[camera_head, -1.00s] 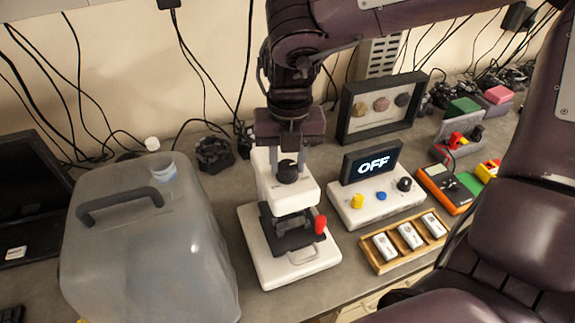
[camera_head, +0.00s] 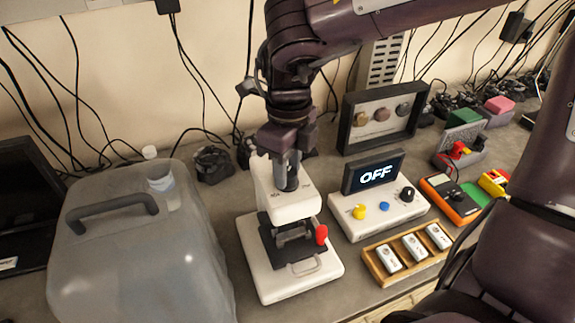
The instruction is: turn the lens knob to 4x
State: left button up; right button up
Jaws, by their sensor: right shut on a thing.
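The white microscope (camera_head: 290,205) stands on the table in the middle, with a dark stage and a red knob (camera_head: 321,235) at its right side. My right gripper (camera_head: 288,172) points down onto the top of the microscope head. It is shut on the dark lens knob (camera_head: 290,184) there, and its fingers hide most of the knob. Small marks show on the white head beside the knob, but they are too small to read. My left gripper is not in view.
A control box (camera_head: 378,212) with a screen reading OFF stands right of the microscope. A wooden tray (camera_head: 376,270) of slides lies in front of it. A large translucent jug (camera_head: 130,250) stands close on the left. A framed display (camera_head: 350,138) is behind.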

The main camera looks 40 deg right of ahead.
jog(key=n, duration=0.4)
jog(key=shift+r+n+p, duration=0.1)
jog(key=shift+n+p, duration=0.5)
jog(key=shift+n, duration=1.6)
jog(key=o, duration=1)
notch_tip(320, 180, up, 8)
jog(key=shift+w+f+b, duration=0.15)
jog(key=shift+b, duration=0.15)
